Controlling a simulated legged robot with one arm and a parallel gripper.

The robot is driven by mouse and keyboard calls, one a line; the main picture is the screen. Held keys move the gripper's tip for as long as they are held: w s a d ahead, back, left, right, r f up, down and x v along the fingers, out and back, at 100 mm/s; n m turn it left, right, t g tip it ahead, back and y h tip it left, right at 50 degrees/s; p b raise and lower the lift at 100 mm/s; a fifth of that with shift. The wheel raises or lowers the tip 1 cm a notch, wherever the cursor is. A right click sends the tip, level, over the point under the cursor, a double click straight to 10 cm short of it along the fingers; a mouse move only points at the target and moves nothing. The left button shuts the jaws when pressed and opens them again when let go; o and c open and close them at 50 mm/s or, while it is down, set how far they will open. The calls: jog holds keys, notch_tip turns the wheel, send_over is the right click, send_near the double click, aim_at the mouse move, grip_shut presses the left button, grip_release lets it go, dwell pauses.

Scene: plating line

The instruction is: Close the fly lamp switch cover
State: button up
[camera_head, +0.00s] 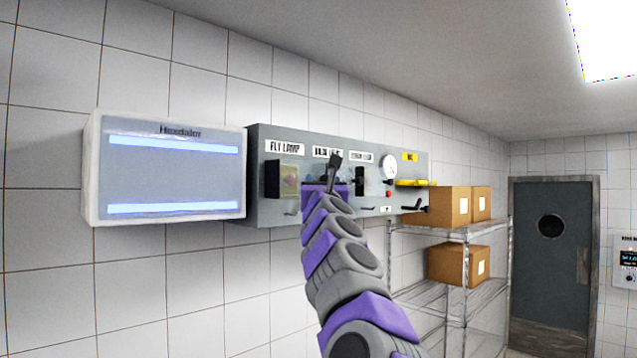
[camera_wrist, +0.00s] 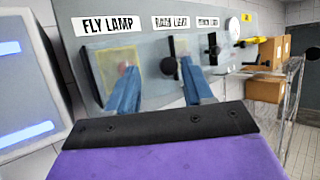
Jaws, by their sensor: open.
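The fly lamp switch (camera_head: 287,180) is on the left of the grey wall panel, under the "FLY LAMP" label. In the wrist view it shows as a yellowish plate (camera_wrist: 105,62) with a dark edge on its left and a round knob. I cannot tell from these views whether that dark edge is a cover swung aside. My gripper (camera_wrist: 158,72) is open and empty, its two blue fingers pointing at the panel. The left finger overlaps the switch's lower right part; contact is unclear. In the head view my gripper (camera_head: 334,172) appears just right of the switch.
A white lamp unit (camera_head: 170,168) with two glowing tubes is left of the panel. Other switches, a round gauge (camera_head: 389,167) and a yellow handle (camera_head: 412,183) lie to the right. A wire shelf (camera_head: 430,297) holds cardboard boxes (camera_head: 450,206) beyond.

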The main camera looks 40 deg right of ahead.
jog(key=b+v, duration=1.2)
jog(key=v, duration=0.5)
jog(key=s+d+r+n+t+h+p, duration=0.15)
jog(key=s+r+n+t+p, duration=0.4)
jog(key=r+n, duration=0.85)
jog(key=n+g+y+p, duration=0.3)
jog(key=n+y, duration=0.4)
jog(key=n, duration=1.8)
send_near(327, 180)
jog(key=p+x, duration=0.6)
jog(key=x, duration=0.1)
jog(key=shift+w+d, duration=0.2)
jog(key=shift+w, duration=0.1)
jog(key=shift+w+r+t+y, duration=0.15)
jog(key=shift+w+t+y, duration=0.1)
jog(key=shift+w, duration=0.2)
